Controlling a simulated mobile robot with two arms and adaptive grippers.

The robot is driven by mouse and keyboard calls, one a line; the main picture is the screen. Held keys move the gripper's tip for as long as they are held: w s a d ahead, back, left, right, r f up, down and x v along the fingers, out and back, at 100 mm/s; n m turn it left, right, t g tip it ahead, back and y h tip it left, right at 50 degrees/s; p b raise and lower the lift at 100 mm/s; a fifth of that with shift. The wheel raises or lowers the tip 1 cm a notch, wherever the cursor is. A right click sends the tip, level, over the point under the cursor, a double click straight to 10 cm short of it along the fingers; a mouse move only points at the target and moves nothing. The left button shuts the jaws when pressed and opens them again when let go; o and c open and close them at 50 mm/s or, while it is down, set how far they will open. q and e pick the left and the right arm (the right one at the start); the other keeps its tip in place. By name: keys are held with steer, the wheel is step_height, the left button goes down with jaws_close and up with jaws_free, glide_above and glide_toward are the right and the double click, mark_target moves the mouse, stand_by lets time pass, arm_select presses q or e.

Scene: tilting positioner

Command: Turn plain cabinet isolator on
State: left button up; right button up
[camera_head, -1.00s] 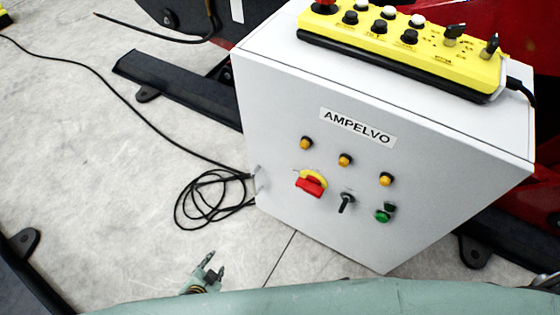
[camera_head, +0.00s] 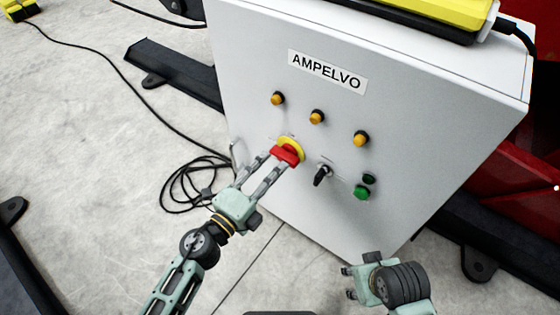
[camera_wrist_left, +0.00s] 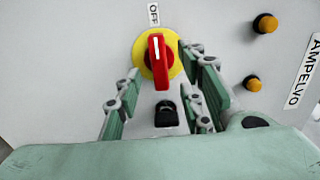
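The plain cabinet isolator is a red handle on a yellow round plate (camera_head: 287,153) on the white cabinet's front. In the left wrist view, its red handle (camera_wrist_left: 159,62) stands upright, its white mark towards the OFF label (camera_wrist_left: 153,14). My left gripper (camera_head: 269,163) is at the isolator, its fingers pointing at it. In the left wrist view its fingers (camera_wrist_left: 164,62) are spread on both sides of the handle with gaps; contact is not seen. My right gripper (camera_head: 348,282) is low in front of the cabinet, its fingertips apart and empty.
A black rotary switch (camera_head: 321,175) sits right of the isolator, close to my left fingers. Amber lamps (camera_head: 316,117) are above, green buttons (camera_head: 362,192) further right. A coiled black cable (camera_head: 190,187) lies on the floor left of the cabinet (camera_head: 420,130).

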mark_target(281, 160)
arm_select(q)
steer(key=shift+x, duration=2.2)
steer(key=shift+c, duration=0.5)
steer(key=shift+f, duration=0.1)
jaws_close()
